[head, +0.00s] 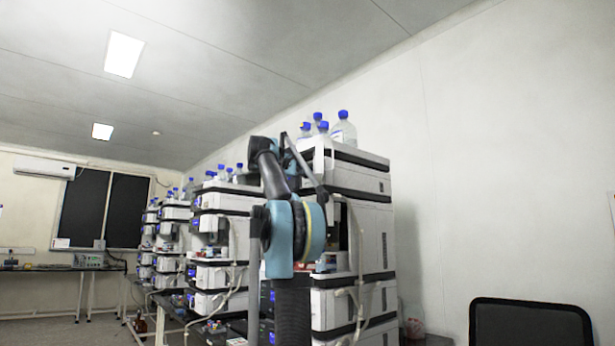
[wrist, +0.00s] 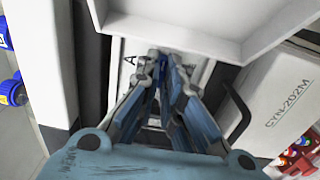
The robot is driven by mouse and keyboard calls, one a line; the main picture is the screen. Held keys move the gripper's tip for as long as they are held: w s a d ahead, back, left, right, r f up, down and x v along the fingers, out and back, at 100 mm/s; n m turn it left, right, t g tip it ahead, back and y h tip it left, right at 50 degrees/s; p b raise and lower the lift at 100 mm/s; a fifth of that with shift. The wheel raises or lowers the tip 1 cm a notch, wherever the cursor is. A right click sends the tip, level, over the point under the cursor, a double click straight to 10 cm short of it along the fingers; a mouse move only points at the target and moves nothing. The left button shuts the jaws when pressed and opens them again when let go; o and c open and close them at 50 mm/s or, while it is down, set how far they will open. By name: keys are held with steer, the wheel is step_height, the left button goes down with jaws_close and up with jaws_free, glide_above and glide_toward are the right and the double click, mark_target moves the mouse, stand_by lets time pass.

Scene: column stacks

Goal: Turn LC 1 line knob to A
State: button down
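In the wrist view, my gripper (wrist: 165,62) reaches into a recessed panel of the white instrument, under an overhanging white module. Its two fingers are close together at the tips. A narrow dark blue piece, which looks like the line knob (wrist: 163,72), sits between them, and the fingers appear closed on it. A letter A (wrist: 130,60) is printed on the panel left of the fingertips. Another mark to their right is partly covered by a finger. The knob's pointing direction is hard to tell. In the head view, my arm stands in front of the nearest LC stack (head: 366,222), and the knob is hidden.
A white box marked CYN-202M (wrist: 287,98) and a dark curved handle or tube (wrist: 238,108) are close right of the gripper. Blue-capped bottles (head: 343,128) stand on the stack. More stacks (head: 217,225) line up to the left. A black chair (head: 530,322) is at right.

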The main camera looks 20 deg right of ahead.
steer(key=shift+f+n, duration=0.1)
steer(key=shift+n, duration=0.2)
steer(key=n, duration=0.9)
steer(key=shift+n, duration=0.4)
steer(key=n, duration=0.4)
steer(key=shift+n, duration=1.7)
steer(key=c, duration=1.7)
jaws_free()
